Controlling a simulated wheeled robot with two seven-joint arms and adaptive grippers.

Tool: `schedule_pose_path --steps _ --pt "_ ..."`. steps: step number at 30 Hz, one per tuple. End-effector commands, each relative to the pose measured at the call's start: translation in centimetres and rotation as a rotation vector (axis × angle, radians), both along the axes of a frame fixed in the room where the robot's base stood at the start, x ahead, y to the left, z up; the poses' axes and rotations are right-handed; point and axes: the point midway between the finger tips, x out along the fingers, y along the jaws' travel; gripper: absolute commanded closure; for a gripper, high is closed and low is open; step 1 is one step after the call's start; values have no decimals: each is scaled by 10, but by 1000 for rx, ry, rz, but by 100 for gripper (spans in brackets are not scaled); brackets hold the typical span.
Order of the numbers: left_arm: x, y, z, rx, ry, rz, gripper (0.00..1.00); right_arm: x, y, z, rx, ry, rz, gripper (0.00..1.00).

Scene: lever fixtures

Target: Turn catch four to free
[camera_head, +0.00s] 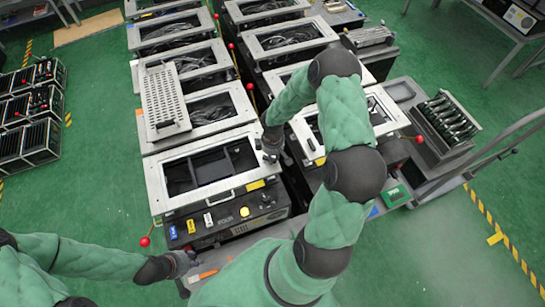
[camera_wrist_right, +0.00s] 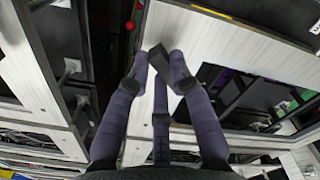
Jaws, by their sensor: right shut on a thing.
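My right gripper (camera_head: 271,147) is at the right edge of a pale frame (camera_head: 150,185) around a dark compartment, in the head view. In the right wrist view its purple fingers (camera_wrist_right: 162,68) are closed around a small dark piece (camera_wrist_right: 158,55), which looks like a catch on the pale frame edge. The fingers hide much of it, and I can read no number on it. My left gripper (camera_head: 184,263) is low in the head view, in front of the machine's front panel, away from the catch. Its fingers are too small to judge.
Several pale-framed units stand in two rows with a narrow dark gap between. The front panel (camera_head: 225,220) carries small coloured tags. A red ball (camera_head: 145,241) hangs at its left. A perforated plate (camera_head: 164,102) lies on one frame. A cart handle (camera_head: 505,140) and green floor are at right.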

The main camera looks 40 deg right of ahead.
Motion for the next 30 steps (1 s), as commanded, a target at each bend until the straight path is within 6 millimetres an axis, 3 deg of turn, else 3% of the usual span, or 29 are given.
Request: schedule_pose_path --steps 18,30 --pt "0 0 13 0 0 0 60 6 -3 1 0 0 550 100" --pt "0 0 18 0 0 0 60 9 -3 1 -2 -1 739 100"
